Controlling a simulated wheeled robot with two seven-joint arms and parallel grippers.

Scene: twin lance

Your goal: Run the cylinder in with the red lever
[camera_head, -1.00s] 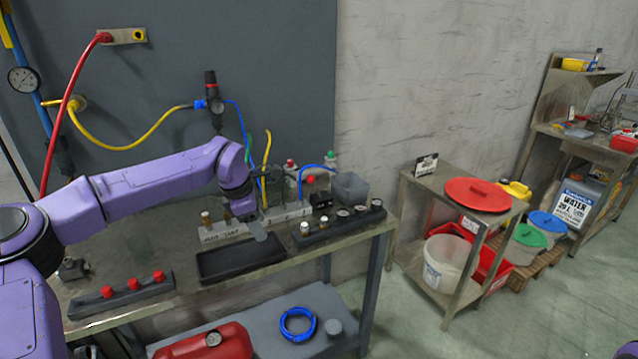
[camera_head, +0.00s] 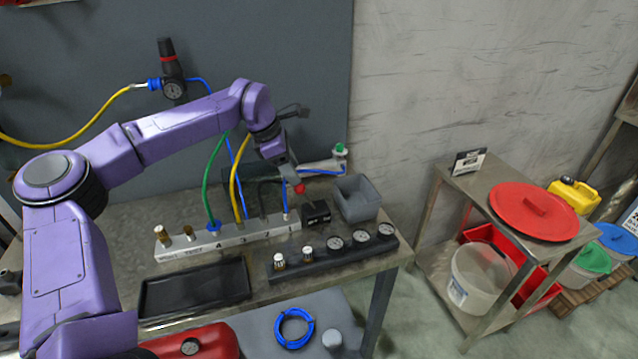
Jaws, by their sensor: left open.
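The red lever's round red knob (camera_head: 299,188) stands above a small black block (camera_head: 316,213) near the right end of the white manifold. A pale cylinder-like part (camera_head: 320,166) lies behind it, with a green knob (camera_head: 340,148) at its right end. My left gripper (camera_head: 289,175) is open and points down just above and left of the red knob. I cannot tell whether a finger touches the knob. The gripper and wrist partly hide the cylinder's left end. My right gripper is not in view.
The white manifold (camera_head: 200,244) carries green, yellow and blue hoses close to my wrist. A grey bin (camera_head: 357,199) stands right of the block. A black gauge rail (camera_head: 345,252) and an empty black tray (camera_head: 195,289) lie in front.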

